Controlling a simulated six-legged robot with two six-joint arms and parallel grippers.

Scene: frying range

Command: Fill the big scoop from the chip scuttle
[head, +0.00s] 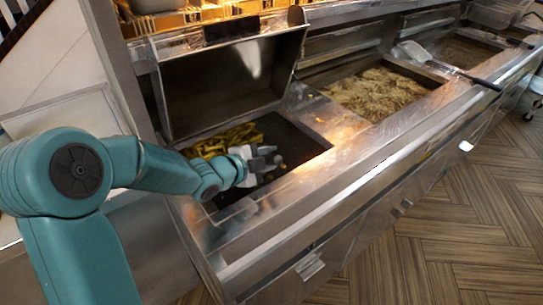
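The chip scuttle (293,139) is the dark bay at the left of the steel range, under a raised steel lid (225,90). Yellow chips (222,141) lie heaped at its back left; the rest of its floor looks bare and dark. A scoop (415,53) with a pale metal head and a long dark handle lies across the divider further right. My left gripper (268,158) is over the scuttle, just right of the chips, and I see nothing held in it. It is too small to tell its opening. My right gripper is not in view.
A middle bay (372,92) holds a pale, crumbly heap. Another bay (462,50) lies beyond the scoop. A lit shelf with food (200,15) stands above the back. The steel front ledge (330,185) is clear, and the wood-pattern floor (450,220) at the right is open.

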